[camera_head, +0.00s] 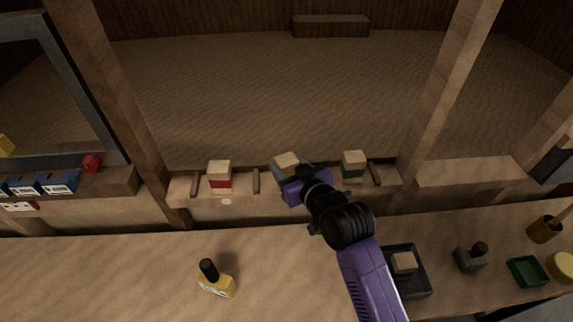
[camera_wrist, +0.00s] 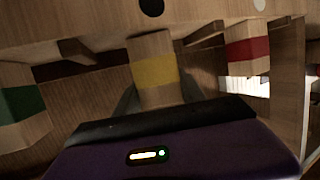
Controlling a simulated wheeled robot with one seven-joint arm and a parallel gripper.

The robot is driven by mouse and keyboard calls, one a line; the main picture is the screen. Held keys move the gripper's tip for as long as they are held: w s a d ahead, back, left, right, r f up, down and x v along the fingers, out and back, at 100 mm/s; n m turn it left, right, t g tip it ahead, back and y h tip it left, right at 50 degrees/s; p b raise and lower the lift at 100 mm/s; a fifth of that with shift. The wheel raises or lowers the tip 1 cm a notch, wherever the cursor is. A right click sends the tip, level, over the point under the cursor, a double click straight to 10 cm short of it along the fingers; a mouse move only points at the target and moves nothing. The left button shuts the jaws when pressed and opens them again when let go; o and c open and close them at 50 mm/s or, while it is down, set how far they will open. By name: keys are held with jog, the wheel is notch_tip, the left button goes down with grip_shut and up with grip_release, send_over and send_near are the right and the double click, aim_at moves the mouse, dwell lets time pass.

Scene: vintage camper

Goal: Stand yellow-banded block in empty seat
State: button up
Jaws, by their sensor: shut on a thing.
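The yellow-banded block (camera_wrist: 155,70) is a pale wooden block with a yellow band, held between the fingers of my gripper (camera_wrist: 157,97). In the head view its plain top (camera_head: 287,160) shows at my gripper (camera_head: 290,168), over the middle of the wooden ledge (camera_head: 240,198); its band is hidden there. The block looks roughly upright, between the red-banded block (camera_head: 220,177) on the left and the green-banded block (camera_head: 353,164) on the right. Whether its foot touches the ledge, I cannot tell.
Short wooden dividers (camera_head: 256,181) rise from the ledge between the places. The counter below holds a yellow bottle with a black cap (camera_head: 217,281), a dark tray with a wooden block (camera_head: 420,272), a green dish (camera_head: 527,271) and a brass cup (camera_head: 543,230). The counter's left part is mostly clear.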

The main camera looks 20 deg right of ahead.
jog(key=o, duration=1.5)
jog(key=shift+f, duration=0.1)
jog(key=shift+c, duration=0.2)
jog(key=shift+r, duration=0.25)
jog(key=a+b+v, duration=0.1)
jog(key=v, duration=1.1)
jog(key=shift+d, duration=0.5)
jog(key=shift+f, duration=0.15)
